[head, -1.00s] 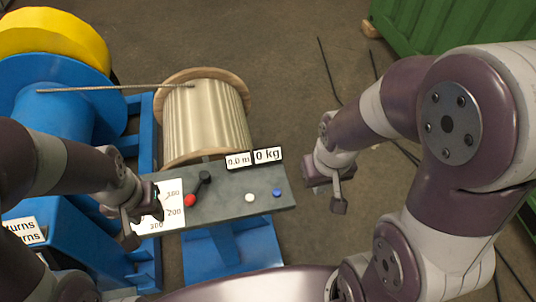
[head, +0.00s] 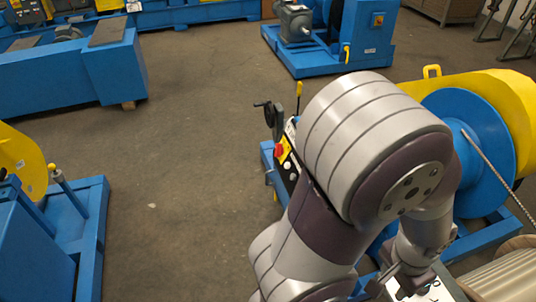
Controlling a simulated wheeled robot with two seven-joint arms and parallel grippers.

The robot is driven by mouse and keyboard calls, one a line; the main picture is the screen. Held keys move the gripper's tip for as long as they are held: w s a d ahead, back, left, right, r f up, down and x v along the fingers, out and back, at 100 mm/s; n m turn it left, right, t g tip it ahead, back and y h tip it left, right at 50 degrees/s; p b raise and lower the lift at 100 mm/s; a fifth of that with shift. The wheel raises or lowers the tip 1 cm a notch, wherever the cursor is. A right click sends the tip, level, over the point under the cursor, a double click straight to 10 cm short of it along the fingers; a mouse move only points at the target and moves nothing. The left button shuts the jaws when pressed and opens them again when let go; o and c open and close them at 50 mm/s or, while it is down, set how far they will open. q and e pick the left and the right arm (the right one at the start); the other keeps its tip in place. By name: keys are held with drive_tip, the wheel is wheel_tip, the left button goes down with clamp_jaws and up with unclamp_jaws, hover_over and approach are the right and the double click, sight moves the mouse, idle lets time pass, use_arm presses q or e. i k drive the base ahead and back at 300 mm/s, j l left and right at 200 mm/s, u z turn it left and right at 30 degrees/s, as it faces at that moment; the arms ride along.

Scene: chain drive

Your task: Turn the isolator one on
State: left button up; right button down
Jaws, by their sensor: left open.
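A small yellow plate with a dark or red switch (head: 377,20) is on the blue cabinet at the back; its position is too small to read. A red knob by a yellow plate (head: 281,150) shows on the nearer machine, left of my arm. I cannot tell which, if either, is isolator one. My left gripper (head: 398,287) is open at the bottom, over the white scale card (head: 440,285), far from both switches in the picture. My left arm hides much of the nearer machine. My right gripper is out of view.
A blue drum (head: 470,135) with a yellow guard (head: 510,95) stands at right, beside the pale spool (head: 510,275). A blue machine with levers (head: 60,215) is at left, a blue bench (head: 70,75) behind. The floor (head: 180,180) between is clear.

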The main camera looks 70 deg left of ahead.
sight(279, 149)
drive_tip(key=u, duration=2.25)
drive_tip(key=i+j, duration=0.25)
drive_tip(key=i, duration=0.25)
drive_tip(key=i+j, duration=0.2)
drive_tip(key=i, duration=0.25)
drive_tip(key=i+j+z, duration=0.1)
drive_tip(key=i+j, duration=0.15)
drive_tip(key=i, duration=0.25)
drive_tip(key=i+j, duration=0.3)
drive_tip(key=i, duration=0.15)
